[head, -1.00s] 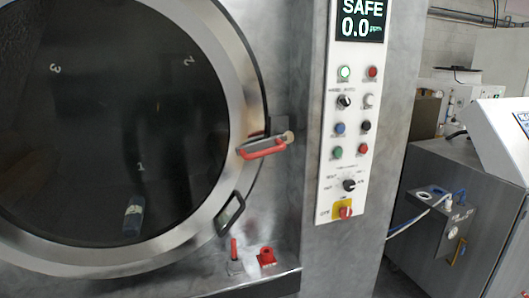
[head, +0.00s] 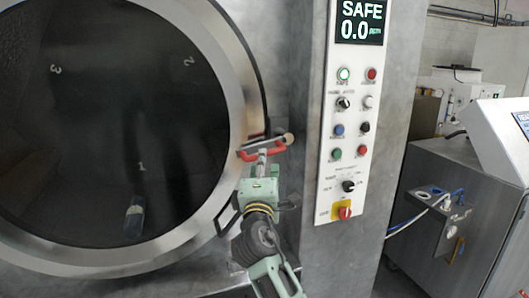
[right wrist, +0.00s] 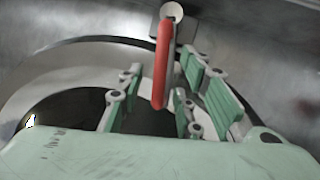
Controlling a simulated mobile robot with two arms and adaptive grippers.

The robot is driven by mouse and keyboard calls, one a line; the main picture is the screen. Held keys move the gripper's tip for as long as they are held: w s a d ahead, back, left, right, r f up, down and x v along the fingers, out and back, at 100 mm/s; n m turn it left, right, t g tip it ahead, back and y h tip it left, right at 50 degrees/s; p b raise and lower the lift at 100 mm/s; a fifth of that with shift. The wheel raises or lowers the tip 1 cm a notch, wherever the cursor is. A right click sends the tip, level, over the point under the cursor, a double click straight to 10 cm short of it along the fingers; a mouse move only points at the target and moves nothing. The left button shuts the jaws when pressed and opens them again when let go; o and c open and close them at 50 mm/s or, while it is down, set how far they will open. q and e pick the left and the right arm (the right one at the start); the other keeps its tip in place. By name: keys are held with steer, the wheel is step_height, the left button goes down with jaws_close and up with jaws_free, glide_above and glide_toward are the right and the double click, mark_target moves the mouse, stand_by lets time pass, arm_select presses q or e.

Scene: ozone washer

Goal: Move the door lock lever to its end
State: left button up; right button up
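The red door lock lever (head: 248,155) sits at the right edge of the round door (head: 240,60), below a dark bracket and a round knob-like end. My right gripper (head: 262,160) comes up from below and is at the lever in the head view. In the right wrist view the red lever (right wrist: 162,65) hangs between the two green-padded fingers of my right gripper (right wrist: 160,100). The fingers are apart, with visible space on both sides of the lever. My left gripper is not in view.
A control panel (head: 352,120) with a display reading SAFE 0.0, buttons and knobs stands just right of the lever. A grey cabinet (head: 440,220) with hoses is farther right.

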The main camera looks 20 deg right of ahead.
mark_target(266, 146)
steer(key=shift+p+x, duration=0.55)
steer(key=shift+x, duration=2)
steer(key=shift+c, duration=0.3)
jaws_close()
